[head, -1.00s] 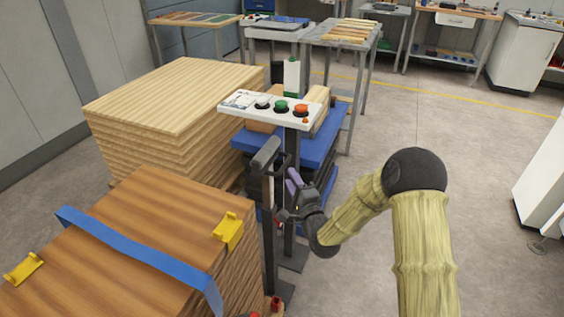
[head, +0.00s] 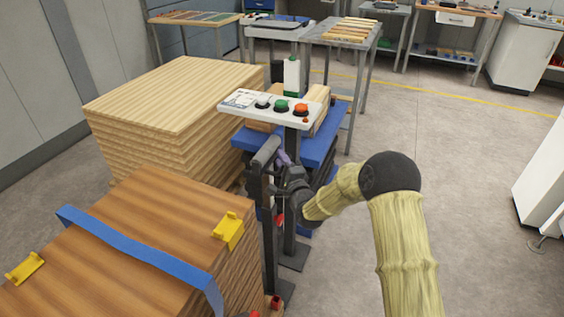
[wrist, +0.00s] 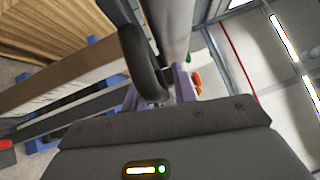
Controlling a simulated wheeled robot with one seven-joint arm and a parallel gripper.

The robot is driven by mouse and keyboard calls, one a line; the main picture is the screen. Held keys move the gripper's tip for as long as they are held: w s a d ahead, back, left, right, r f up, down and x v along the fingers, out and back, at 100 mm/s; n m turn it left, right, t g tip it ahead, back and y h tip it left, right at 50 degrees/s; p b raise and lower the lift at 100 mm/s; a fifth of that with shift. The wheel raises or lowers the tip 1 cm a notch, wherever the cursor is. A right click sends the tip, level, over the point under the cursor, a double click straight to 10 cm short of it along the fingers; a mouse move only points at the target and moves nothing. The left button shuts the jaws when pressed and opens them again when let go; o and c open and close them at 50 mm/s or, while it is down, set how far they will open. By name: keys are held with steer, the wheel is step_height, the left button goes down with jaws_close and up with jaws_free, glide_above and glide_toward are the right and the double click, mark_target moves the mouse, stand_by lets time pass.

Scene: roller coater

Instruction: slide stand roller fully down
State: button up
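The stand roller (head: 265,152) is a grey cylinder on top of a dark upright stand (head: 269,225), beside the front wooden stack. It is raised above the stack's top. In the wrist view a grey cylinder (wrist: 175,30) and a dark curved part (wrist: 146,65) lie just ahead of my gripper. My gripper (head: 283,160) is at the right side of the roller, near its height. In the wrist view its purple fingers (wrist: 158,92) stand apart, with the dark part between or just in front of them. Contact cannot be told. The stand's lower slide is partly hidden.
A blue table (head: 318,150) is behind the stand. Floor at right is clear.

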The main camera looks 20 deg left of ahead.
jaws_close()
step_height(320, 180, down, 12)
steer(key=b, duration=0.9)
steer(key=shift+f, duration=0.25)
steer(key=shift+o, duration=1.2)
jaws_free()
steer(key=shift+d, duration=0.1)
steer(key=p+v, duration=0.1)
steer(key=v, duration=1.6)
steer(key=shift+s+f, duration=0.2)
steer(key=shift+d, duration=0.1)
